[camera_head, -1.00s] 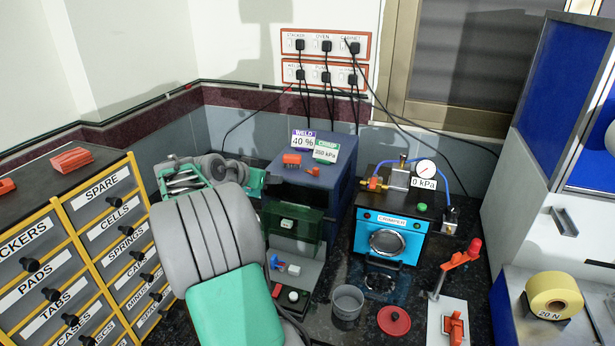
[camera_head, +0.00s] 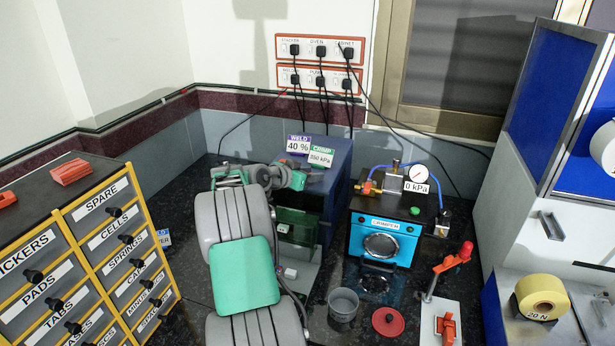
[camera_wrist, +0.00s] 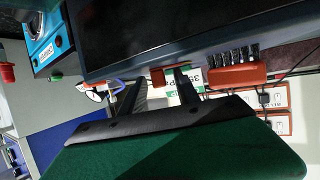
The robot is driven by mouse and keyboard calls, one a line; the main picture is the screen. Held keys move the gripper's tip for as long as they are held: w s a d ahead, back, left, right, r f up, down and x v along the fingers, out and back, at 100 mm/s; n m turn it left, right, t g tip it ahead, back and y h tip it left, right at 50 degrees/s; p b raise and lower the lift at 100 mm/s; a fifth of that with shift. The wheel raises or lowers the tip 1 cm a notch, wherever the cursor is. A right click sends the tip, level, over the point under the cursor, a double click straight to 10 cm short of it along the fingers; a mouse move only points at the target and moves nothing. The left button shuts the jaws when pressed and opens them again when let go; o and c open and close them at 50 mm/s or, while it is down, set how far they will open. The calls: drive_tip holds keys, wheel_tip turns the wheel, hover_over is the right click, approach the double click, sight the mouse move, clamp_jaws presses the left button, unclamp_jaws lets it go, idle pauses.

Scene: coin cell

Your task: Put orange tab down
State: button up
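My gripper (camera_wrist: 160,76) shows in the wrist view with its two dark fingers apart. A small orange piece (camera_wrist: 156,78), which may be the orange tab, shows between the fingertips at the edge of the dark welder top (camera_wrist: 190,35). I see no finger touching both its sides. A larger orange block with a row of dark pegs (camera_wrist: 232,76) lies right of the fingers.
The blue crimper (camera_head: 382,238) stands right of the welder. A grey cup (camera_head: 343,303), a red lid (camera_head: 389,321) and a red lever press (camera_head: 447,325) are in front. A yellow tape roll (camera_head: 541,295) is at right. Labelled drawers (camera_head: 100,235) stand left.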

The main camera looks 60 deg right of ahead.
clamp_jaws()
idle(0.3)
